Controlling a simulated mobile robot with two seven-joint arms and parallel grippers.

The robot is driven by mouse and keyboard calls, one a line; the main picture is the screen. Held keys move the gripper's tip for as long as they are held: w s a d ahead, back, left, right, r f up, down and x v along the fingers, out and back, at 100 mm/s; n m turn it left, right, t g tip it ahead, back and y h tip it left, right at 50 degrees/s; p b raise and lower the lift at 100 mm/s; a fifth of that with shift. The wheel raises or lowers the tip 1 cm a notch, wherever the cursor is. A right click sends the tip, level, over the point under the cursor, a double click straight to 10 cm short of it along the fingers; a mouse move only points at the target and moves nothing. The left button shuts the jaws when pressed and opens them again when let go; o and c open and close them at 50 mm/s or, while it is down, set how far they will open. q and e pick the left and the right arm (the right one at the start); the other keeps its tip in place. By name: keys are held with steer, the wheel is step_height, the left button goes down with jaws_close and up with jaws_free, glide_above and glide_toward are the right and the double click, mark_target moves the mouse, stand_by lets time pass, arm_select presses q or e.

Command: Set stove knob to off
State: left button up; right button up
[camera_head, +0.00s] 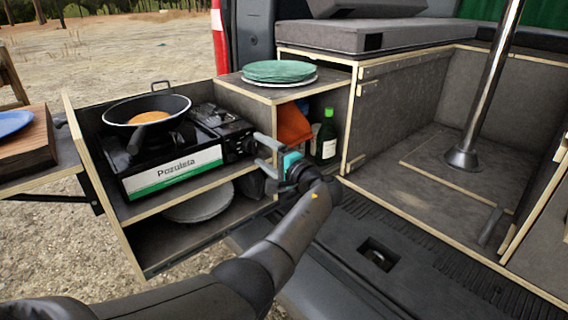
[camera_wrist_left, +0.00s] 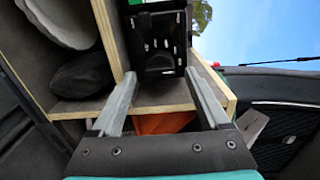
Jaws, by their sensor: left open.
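The black camping stove (camera_head: 172,172) labelled "Pozuleta" stands on the drawer's upper shelf, with a pan (camera_head: 146,110) on top. Its dark knob (camera_head: 249,145) is on the control panel at the stove's right end; its setting is too small to read. My left gripper (camera_head: 259,153) is open and empty, its fingers pointing at that panel and partly overlapping it. In the left wrist view, the gripper (camera_wrist_left: 163,78) shows both fingers apart, with the black end of the stove (camera_wrist_left: 160,45) ahead between them. The knob is not clear there. My right gripper is not in view.
Green plates (camera_head: 280,71) are stacked on the cabinet top. A green bottle (camera_head: 326,138) and an orange item (camera_head: 293,124) are in the cubby behind my gripper. A grey plate (camera_head: 199,203) lies on the lower shelf. A wooden board (camera_head: 28,143) is at far left.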

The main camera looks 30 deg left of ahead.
arm_select(q)
steer(key=p+v, duration=0.3)
steer(key=v, duration=1.1)
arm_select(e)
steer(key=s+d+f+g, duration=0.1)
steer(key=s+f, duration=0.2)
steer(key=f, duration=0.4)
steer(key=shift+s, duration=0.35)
arm_select(q)
steer(key=shift+s+d, duration=0.1)
